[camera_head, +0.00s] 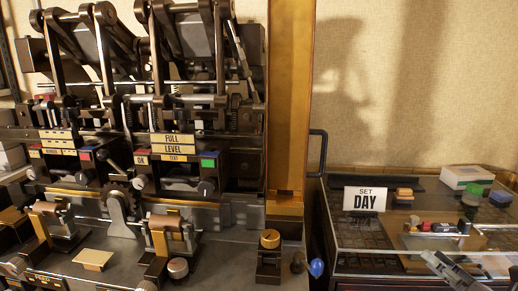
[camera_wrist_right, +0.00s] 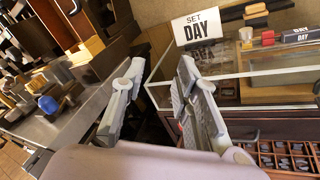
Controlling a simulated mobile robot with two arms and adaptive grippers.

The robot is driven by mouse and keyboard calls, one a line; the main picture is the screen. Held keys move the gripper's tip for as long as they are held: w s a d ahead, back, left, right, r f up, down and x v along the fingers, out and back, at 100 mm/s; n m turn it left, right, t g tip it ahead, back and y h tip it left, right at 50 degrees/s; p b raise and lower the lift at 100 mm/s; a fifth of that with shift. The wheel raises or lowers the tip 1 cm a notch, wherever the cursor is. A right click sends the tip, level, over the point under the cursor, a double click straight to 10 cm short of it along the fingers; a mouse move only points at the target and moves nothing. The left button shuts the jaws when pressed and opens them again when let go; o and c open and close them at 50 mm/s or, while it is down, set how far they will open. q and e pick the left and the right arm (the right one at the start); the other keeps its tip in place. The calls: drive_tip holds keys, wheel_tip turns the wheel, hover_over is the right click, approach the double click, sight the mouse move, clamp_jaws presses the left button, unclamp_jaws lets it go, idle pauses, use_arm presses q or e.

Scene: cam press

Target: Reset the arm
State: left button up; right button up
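My right gripper (camera_head: 445,268) shows as grey finger parts at the bottom right of the head view, over the glass-topped case. In the right wrist view the two grey fingers of the gripper (camera_wrist_right: 160,75) stand apart with nothing between them. The dark metal press (camera_head: 130,110), with its upper arms and levers, fills the left of the head view. A blue-knobbed lever (camera_head: 316,267) is at its front right. A blue knob (camera_wrist_right: 48,104) also shows at the left of the wrist view, away from the fingers. My left gripper is not in view.
A tall brass column (camera_head: 289,110) stands between the press and the case (camera_head: 350,225). A dark handle (camera_head: 318,155) sticks out beside it. A "SET DAY" sign (camera_head: 365,199) stands on the case, near the fingertips in the wrist view (camera_wrist_right: 197,30). Small blocks crowd the case top.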

drive_tip(key=s+f+m+g+h, duration=0.2)
drive_tip(key=s+f+m+h, duration=0.4)
drive_tip(key=m, duration=0.8)
drive_tip(key=s+f+m+g+h, duration=0.3)
drive_tip(key=s+f+m+h, duration=0.3)
drive_tip(key=m, duration=0.7)
drive_tip(key=s+a+f+m+g+y, duration=0.2)
drive_tip(key=s+a+f+g+y, duration=0.2)
drive_tip(key=s+a+f, duration=0.4)
drive_tip(key=s+a+f+m+g+y, duration=0.1)
drive_tip(key=s+a+f+g+y, duration=0.4)
drive_tip(key=a, duration=0.5)
wheel_tip(320, 180, down, 25)
drive_tip(key=s+g+h, duration=0.1)
drive_tip(key=s, duration=0.1)
drive_tip(key=s+d+f+g, duration=0.1)
drive_tip(key=s+d+f, duration=0.1)
drive_tip(key=s+f, duration=1.5)
drive_tip(key=shift+s+d+f+h, duration=0.25)
drive_tip(key=shift+s+f+h, duration=0.05)
drive_tip(key=shift+f, duration=0.1)
drive_tip(key=shift+s, duration=0.1)
